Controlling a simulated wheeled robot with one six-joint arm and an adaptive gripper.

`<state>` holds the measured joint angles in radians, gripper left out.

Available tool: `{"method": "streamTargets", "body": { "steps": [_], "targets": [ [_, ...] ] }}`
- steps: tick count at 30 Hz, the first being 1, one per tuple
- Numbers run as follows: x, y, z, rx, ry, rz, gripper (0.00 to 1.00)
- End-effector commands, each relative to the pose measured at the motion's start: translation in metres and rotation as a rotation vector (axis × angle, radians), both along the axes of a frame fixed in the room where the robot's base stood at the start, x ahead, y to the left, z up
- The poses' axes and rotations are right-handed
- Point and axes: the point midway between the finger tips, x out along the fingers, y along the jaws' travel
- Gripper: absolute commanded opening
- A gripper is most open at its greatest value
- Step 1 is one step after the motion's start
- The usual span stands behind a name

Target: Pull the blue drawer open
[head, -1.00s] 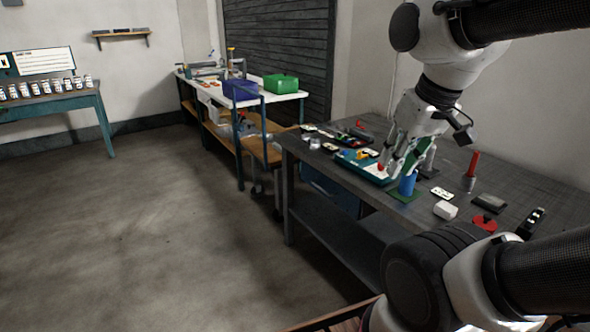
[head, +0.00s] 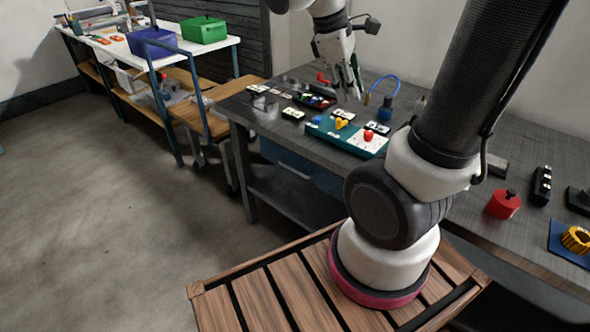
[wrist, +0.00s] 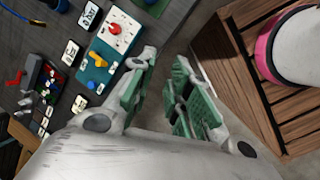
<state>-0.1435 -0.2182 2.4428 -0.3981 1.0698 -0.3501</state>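The blue drawer (head: 298,168) shows as a dark blue front under the dark grey workbench (head: 262,119), near its left end. It looks shut, and part of its front is in shade. My gripper (head: 350,92) is above the bench top, behind the teal tray, well above and apart from the drawer. In the wrist view my gripper's green-padded fingers (wrist: 164,66) are spread with nothing between them. I cannot pick out the drawer in the wrist view.
A teal and white tray (head: 318,128) with small coloured parts lies on the bench above the drawer. A stool-like wooden piece (head: 205,114) stands left of the bench. The floor (head: 130,210) in front is clear. A red round weight (head: 504,205) sits further right.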

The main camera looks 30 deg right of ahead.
Motion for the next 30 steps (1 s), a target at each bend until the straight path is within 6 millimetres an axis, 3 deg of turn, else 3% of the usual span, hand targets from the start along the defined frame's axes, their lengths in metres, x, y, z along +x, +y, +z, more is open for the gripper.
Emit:
{"method": "streamTargets", "body": {
  "steps": [8,11,16,20,24,27,30],
  "targets": [
    [0.089,0.003,-0.071,-0.302,0.554,0.614,0.19],
    [0.119,0.013,-0.107,-0.396,0.761,0.836,0.19],
    [0.162,0.040,-0.183,-0.542,1.129,1.212,0.19],
    [0.180,0.064,-0.251,-0.638,1.404,1.475,0.19],
    [0.184,0.085,-0.314,-0.717,1.643,1.690,0.19],
    [0.181,0.095,-0.346,-0.753,1.758,1.789,0.19],
    [0.179,0.100,-0.364,-0.773,1.825,1.844,0.19]
  ]
}}
